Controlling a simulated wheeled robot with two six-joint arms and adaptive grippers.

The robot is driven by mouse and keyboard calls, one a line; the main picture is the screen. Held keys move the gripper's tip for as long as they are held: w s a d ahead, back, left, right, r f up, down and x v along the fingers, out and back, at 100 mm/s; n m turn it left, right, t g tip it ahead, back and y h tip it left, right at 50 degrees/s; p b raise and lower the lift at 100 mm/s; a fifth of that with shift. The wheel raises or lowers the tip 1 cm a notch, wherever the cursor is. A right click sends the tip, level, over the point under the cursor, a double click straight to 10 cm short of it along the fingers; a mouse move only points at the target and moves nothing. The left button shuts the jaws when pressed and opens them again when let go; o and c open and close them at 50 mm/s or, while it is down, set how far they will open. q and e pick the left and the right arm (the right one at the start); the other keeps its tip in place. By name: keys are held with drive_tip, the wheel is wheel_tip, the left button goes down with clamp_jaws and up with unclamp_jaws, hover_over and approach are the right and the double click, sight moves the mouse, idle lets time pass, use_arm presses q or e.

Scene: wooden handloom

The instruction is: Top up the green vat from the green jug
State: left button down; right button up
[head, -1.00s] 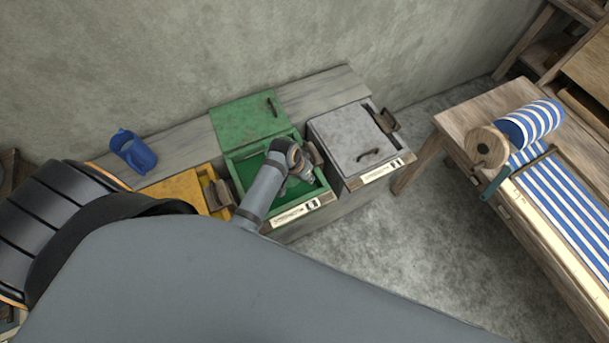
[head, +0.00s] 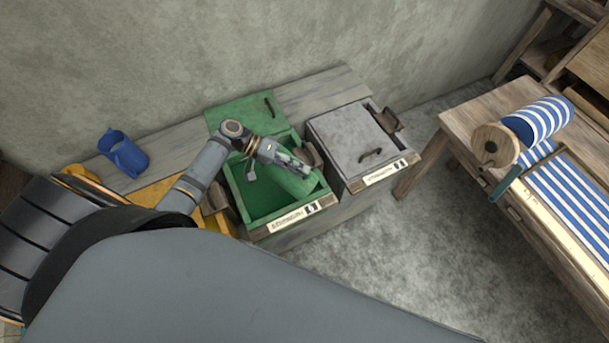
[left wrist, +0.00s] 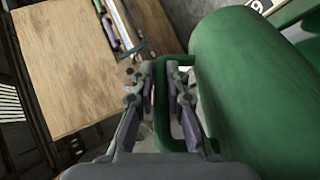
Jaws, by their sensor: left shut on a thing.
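The green vat (head: 234,192) stands open in the middle of the bench, with dark green inside. Its green lid (head: 236,112) lies behind it on the bench. The green jug (head: 296,181) is tilted over the right part of the vat. My left gripper (head: 300,164) is at the jug, partly hiding it. In the left wrist view the gripper (left wrist: 164,75) is shut on the handle of the green jug (left wrist: 238,85), whose body fills the right side. The jug's mouth and any liquid cannot be made out. My right gripper is not in view.
A yellow vat (head: 160,193) stands left of the green one, partly behind my arm. A grey lidded vat (head: 346,139) stands close on the right. A blue jug (head: 124,154) sits at the bench's left. A loom with striped cloth (head: 570,190) stands right, across open floor.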

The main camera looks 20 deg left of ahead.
use_arm(q)
drive_tip(key=shift+w+a+h+b, duration=0.25)
drive_tip(key=shift+a+h+b, duration=0.5)
drive_tip(key=shift+h+b, duration=0.25)
drive_tip(key=shift+a+r+h+b, duration=0.3)
drive_tip(key=shift+b, duration=0.1)
drive_tip(key=shift+f, duration=0.1)
